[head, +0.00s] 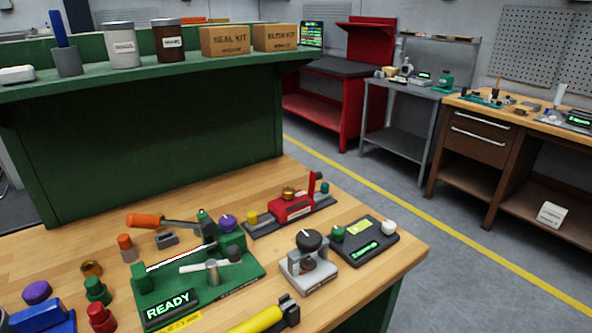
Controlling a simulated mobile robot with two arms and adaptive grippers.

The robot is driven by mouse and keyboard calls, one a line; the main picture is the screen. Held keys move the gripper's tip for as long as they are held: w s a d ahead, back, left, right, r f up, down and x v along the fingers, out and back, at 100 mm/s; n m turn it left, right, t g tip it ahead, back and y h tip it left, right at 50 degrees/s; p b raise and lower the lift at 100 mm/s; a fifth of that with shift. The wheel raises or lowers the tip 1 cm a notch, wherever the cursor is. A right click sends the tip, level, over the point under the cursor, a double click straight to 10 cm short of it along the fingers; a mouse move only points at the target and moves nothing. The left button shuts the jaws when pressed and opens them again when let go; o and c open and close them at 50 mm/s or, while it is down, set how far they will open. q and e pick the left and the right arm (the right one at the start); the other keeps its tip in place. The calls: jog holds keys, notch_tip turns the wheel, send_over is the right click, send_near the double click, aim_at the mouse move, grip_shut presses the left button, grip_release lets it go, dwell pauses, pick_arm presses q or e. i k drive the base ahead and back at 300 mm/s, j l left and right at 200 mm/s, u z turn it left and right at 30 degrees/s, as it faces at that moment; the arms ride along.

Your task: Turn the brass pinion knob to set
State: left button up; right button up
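A small brass-coloured knob (288,193) sits on top of a red device (293,208), which stands on a dark base at the back of the wooden bench. I cannot tell its angle. Another brass-coloured round part (91,269) stands at the left of the bench. A green fixture (243,277) with a lever and rod carries a display (168,304) reading "READY". Neither of my grippers is in view.
A grey fixture with a black knob (308,240) and a dark box with green and white knobs (364,243) stand at right. A yellow-handled tool (256,320) lies at the front. Coloured knobs crowd the left; a green shelf (150,75) rises behind.

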aim_at(287, 192)
jog(key=l+u, duration=0.35)
jog(key=i+l+u, duration=0.1)
jog(key=u, duration=0.25)
jog(key=l+u, duration=0.35)
jog(key=l, duration=0.4)
jog(key=k+l+u, duration=0.15)
jog(key=l, duration=0.7)
jog(key=k+l+u, duration=0.1)
jog(key=l, duration=0.3)
jog(key=k+l+u, duration=0.1)
jog(key=l, duration=0.25)
jog(key=k+l, duration=0.15)
jog(key=l, duration=0.25)
jog(key=k+l+u, duration=0.1)
jog(key=l, duration=0.3)
